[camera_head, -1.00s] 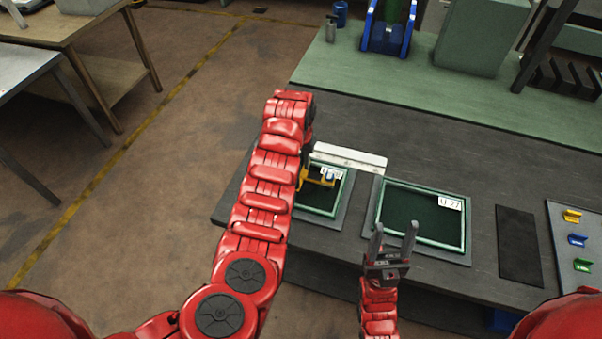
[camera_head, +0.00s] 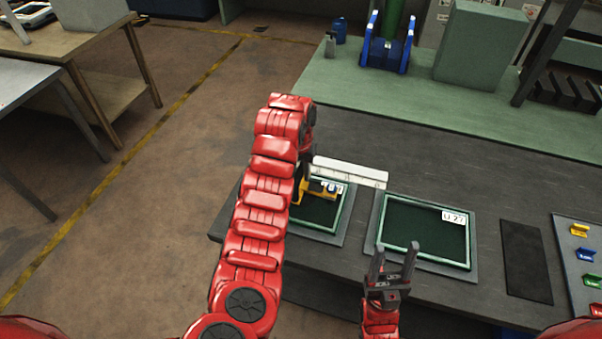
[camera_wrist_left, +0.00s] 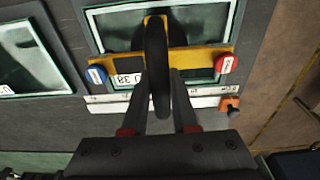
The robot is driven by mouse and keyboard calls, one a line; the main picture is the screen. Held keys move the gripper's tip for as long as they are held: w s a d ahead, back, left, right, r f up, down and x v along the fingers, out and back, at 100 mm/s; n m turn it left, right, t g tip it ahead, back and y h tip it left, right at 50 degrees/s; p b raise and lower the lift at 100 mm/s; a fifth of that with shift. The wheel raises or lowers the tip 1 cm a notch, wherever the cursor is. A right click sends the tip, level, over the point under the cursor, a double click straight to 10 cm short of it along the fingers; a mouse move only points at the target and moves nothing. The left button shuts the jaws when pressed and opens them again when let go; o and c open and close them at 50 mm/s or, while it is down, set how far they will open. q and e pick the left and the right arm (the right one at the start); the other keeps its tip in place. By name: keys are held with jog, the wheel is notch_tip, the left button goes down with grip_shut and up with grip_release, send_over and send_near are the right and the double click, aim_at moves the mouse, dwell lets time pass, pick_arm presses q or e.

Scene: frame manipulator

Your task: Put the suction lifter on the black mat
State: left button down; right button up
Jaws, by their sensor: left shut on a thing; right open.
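The suction lifter (camera_head: 316,192) is a yellow bar with a black handle, seen over the smaller green-framed panel at the left of the dark bench. In the left wrist view the lifter (camera_wrist_left: 195,60) shows a blue knob at its left end and a red one at its right. My left gripper (camera_wrist_left: 160,108) is shut on the black handle. I cannot tell whether the lifter touches the panel. The black mat (camera_head: 525,260) lies flat and bare on the bench, right of the larger framed panel. My right gripper (camera_head: 392,262) is open and empty at the bench's front edge.
The larger panel (camera_head: 425,264), labelled U 27, lies between lifter and mat. A pale straight bar (camera_head: 350,172) lies behind the smaller panel. A grey board (camera_head: 566,230) with coloured pieces is right of the mat. Blue-sided equipment (camera_head: 388,55) stands on the green surface behind.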

pick_arm(q)
jog(key=s+r+p, duration=0.1)
jog(key=s+p, duration=0.3)
jog(key=s, duration=1)
jog(key=shift+s+r+p, duration=0.15)
jog(key=shift+r+p, duration=0.1)
jog(key=shift+p, duration=0.05)
